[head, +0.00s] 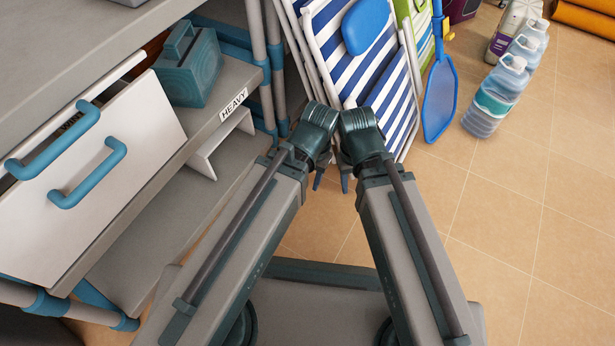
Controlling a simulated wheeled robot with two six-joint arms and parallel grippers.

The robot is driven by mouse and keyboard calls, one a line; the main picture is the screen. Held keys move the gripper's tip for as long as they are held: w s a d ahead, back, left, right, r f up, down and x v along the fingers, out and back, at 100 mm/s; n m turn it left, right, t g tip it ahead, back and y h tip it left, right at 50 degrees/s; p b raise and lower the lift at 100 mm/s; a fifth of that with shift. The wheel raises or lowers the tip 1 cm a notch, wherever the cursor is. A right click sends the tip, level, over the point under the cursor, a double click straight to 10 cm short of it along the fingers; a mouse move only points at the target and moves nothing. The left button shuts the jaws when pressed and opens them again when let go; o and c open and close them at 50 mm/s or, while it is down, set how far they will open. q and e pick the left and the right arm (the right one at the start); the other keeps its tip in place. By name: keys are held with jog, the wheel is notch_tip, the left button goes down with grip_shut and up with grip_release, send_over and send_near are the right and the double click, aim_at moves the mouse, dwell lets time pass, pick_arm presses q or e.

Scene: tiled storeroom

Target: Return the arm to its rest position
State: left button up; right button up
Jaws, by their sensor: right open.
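My two arms come up from the bottom of the head view, and their dark green joints nearly meet near the middle. Small dark tips show just below these joints, and I take them for my right gripper (332,181). It is open, small in the picture and mostly hidden behind the arm. Nothing shows between its tips. I cannot make out my left gripper; its arm hides that spot.
At left stands a grey workbench with a white drawer front (95,165), blue handles, a teal box (190,65) and a "HEAVY" label. Ahead lean a striped folding chair (385,75) and a blue paddle (440,100). Bottles (487,105) stand at right. Tiled floor (530,230) is clear at right.

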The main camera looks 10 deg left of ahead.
notch_tip(320, 180, up, 49)
jog(key=p, duration=4.8)
jog(key=shift+f+p, duration=0.15)
jog(key=shift+p, duration=0.2)
jog(key=shift+s, duration=0.1)
